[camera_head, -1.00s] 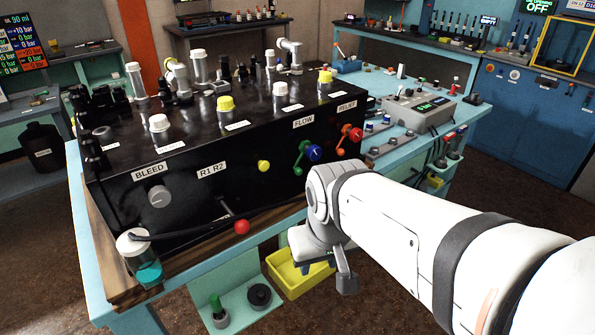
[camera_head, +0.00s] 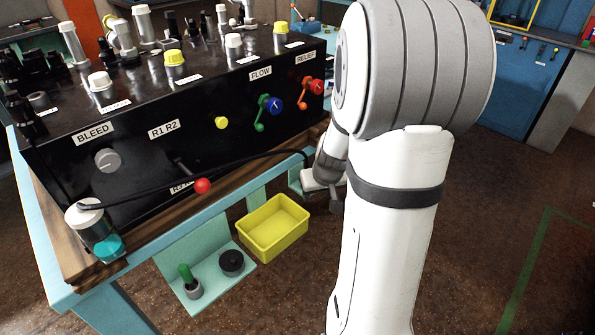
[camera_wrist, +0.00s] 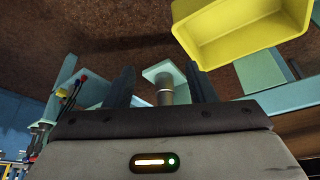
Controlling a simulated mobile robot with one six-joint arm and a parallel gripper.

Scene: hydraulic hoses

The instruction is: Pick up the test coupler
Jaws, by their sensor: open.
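My gripper (camera_head: 322,190) is partly hidden behind my arm in the head view, low beside the right end of the bench front. In the wrist view my gripper (camera_wrist: 162,88) is open, with two dark fingers spread apart. A short metallic cylinder (camera_wrist: 165,97), likely the test coupler, shows between the fingers in line with a small pale teal plate (camera_wrist: 160,72). Its lower part is hidden by the gripper body, and I cannot tell whether the fingers touch it. In the head view I cannot make out this cylinder.
A yellow bin (camera_head: 272,228) is just left of my gripper. A teal shelf (camera_head: 212,292) holds a green-topped part (camera_head: 190,283) and a black knob-like part (camera_head: 231,262). The black manifold box (camera_head: 160,150) with valves and a black hose stands above. Floor to the right is clear.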

